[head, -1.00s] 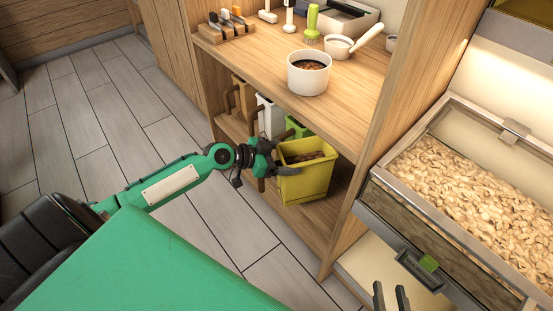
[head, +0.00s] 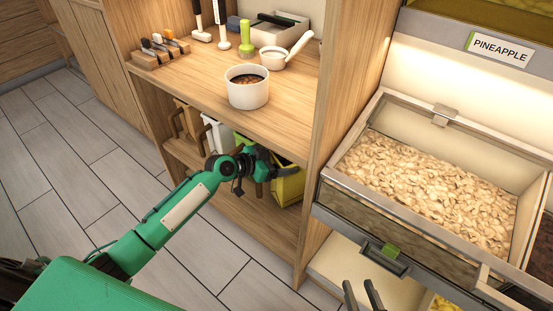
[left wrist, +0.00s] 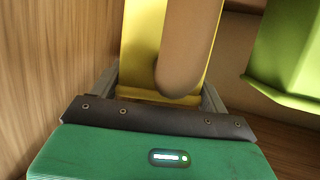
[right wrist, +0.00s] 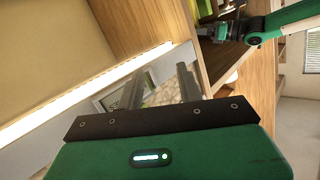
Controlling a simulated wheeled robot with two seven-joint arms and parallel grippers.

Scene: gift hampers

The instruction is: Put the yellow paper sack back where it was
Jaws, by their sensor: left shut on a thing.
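The yellow paper sack (head: 287,188) is on the lower shelf compartment, under the counter, partly hidden by my left gripper and the counter edge. My left gripper (head: 262,168) is shut on it. In the left wrist view the sack (left wrist: 145,45) and its tan handle (left wrist: 188,50) fill the space between the fingers. Whether the sack's base touches the shelf I cannot tell. My right gripper (head: 362,296) is open and empty low in front of the bins; its spread fingers also show in the right wrist view (right wrist: 160,88).
A green sack (left wrist: 288,50) stands beside the yellow one; a white sack (head: 218,134) and a brown sack (head: 187,118) stand farther left. A white tub (head: 248,92) is on the counter (head: 190,80) above. An upright panel (head: 325,120) and a nut bin (head: 345,190) lie right.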

